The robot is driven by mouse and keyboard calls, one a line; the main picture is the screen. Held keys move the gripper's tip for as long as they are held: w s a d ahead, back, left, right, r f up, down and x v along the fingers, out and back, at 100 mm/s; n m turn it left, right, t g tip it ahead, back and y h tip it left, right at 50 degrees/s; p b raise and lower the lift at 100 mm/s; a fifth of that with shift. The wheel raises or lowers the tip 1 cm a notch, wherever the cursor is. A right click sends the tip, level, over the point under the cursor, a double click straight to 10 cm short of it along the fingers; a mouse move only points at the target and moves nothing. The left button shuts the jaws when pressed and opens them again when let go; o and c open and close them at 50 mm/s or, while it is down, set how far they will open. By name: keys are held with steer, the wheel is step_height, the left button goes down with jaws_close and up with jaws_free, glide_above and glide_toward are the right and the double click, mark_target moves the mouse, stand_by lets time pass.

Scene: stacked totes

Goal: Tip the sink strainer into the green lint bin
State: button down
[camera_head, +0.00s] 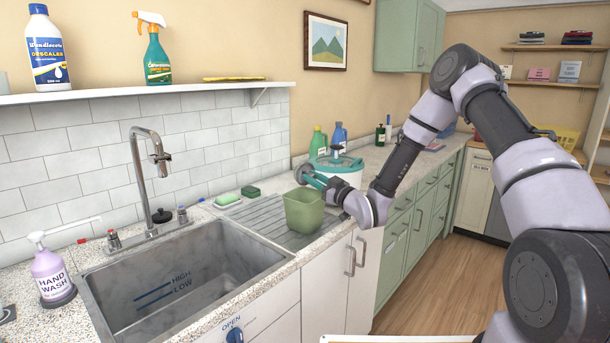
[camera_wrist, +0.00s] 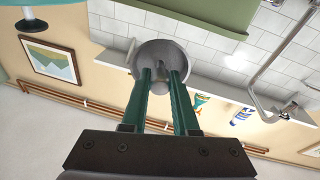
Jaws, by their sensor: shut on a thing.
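The sink strainer (camera_head: 302,173) is a small grey disc, tilted on its side, at the tips of my gripper (camera_head: 313,179). In the wrist view, the two green fingers (camera_wrist: 163,78) are shut on the strainer's stem, and its round grey face (camera_wrist: 162,47) shows beyond them. The green lint bin (camera_head: 303,213) stands on the ribbed drainboard right of the sink. The strainer is held just above the bin's rim, in the head view. A green surface, probably the bin (camera_wrist: 205,14), crosses the top of the wrist view. The inside of the bin is hidden.
A white tub with a teal lid (camera_head: 342,167) stands close behind my gripper. The sink basin (camera_head: 190,270) and tap (camera_head: 152,165) are to the left. A shelf (camera_head: 150,92) runs above.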

mark_target(312, 174)
steer(key=g+h, duration=0.1)
steer(key=r+g+h, duration=0.1)
steer(key=g+h, duration=0.1)
steer(key=shift+r, duration=0.25)
steer(key=g+h, duration=0.1)
steer(key=r+g+h, duration=0.1)
steer(key=g+h, duration=0.1)
steer(key=shift+w+g+h, duration=0.1)
steer(key=shift+g+h, duration=0.2)
steer(key=shift+d+r+g+h, duration=0.1)
steer(key=shift+r+g+h, duration=0.2)
steer(key=shift+g+h, duration=0.6)
steer(key=shift+a+r+g+h, duration=0.2)
steer(key=shift+r+g+h, duration=0.15)
steer(key=shift+g+h, duration=0.55)
steer(key=shift+r+g+h, duration=0.3)
steer(key=shift+g+h, duration=0.8)
steer(key=shift+g, duration=0.1)
steer(key=shift+d+r+g, duration=0.1)
steer(key=shift+d+g, duration=0.05)
steer(key=shift+g, duration=0.15)
steer(key=shift+h, duration=0.3)
